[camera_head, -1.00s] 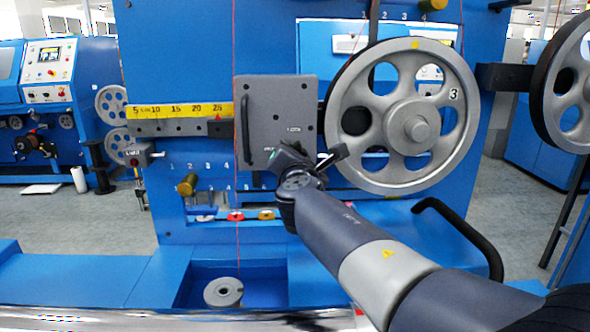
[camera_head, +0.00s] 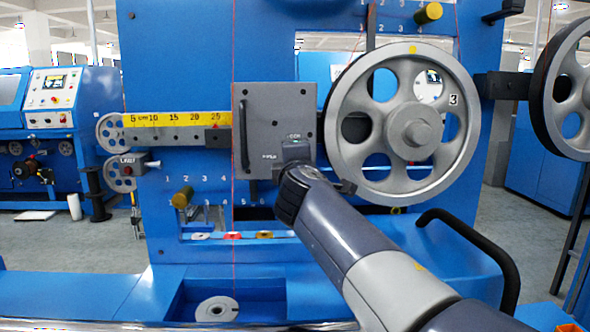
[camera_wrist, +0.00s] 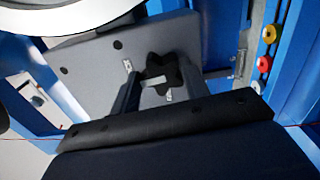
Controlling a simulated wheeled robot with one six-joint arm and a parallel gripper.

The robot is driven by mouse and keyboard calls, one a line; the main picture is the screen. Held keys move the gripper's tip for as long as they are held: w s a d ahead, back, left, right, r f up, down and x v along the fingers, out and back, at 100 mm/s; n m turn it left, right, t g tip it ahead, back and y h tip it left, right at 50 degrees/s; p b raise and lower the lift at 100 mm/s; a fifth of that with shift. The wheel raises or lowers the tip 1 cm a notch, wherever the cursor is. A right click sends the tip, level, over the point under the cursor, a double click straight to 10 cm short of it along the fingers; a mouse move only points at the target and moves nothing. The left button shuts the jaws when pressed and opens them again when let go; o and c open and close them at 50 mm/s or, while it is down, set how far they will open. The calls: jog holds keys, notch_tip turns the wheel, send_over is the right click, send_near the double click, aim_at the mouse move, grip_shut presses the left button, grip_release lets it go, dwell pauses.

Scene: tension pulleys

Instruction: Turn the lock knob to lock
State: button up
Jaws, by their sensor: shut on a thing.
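The lock knob (camera_wrist: 163,72) is a black star-shaped knob on a grey plate, seen in the wrist view. The grey plate (camera_head: 262,112) stands upright on the blue machine in the head view. It carries small labels near my gripper, too small to read surely. My gripper (camera_wrist: 161,86) has one finger on each side of the knob and is shut on it. In the head view my gripper (camera_head: 296,152) is at the plate's lower right, and my wrist hides the knob.
A large spoked wheel (camera_head: 410,185) is close to the right of my gripper. A black handle (camera_head: 244,135) is on the plate's left side. A yellow scale (camera_head: 150,119) lies farther left. A black curved rail (camera_head: 470,229) rises right of my arm.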

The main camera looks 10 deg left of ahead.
jog(key=shift+f+m, duration=0.1)
jog(key=shift+m, duration=0.4)
jog(key=o, duration=1)
jog(key=b+v, duration=0.1)
jog(key=v, duration=1)
jog(key=shift+w, duration=0.15)
jog(key=x, duration=1)
jog(key=shift+w+a+p, duration=0.1)
jog(key=shift+w+p, duration=0.2)
jog(key=shift+w, duration=0.1)
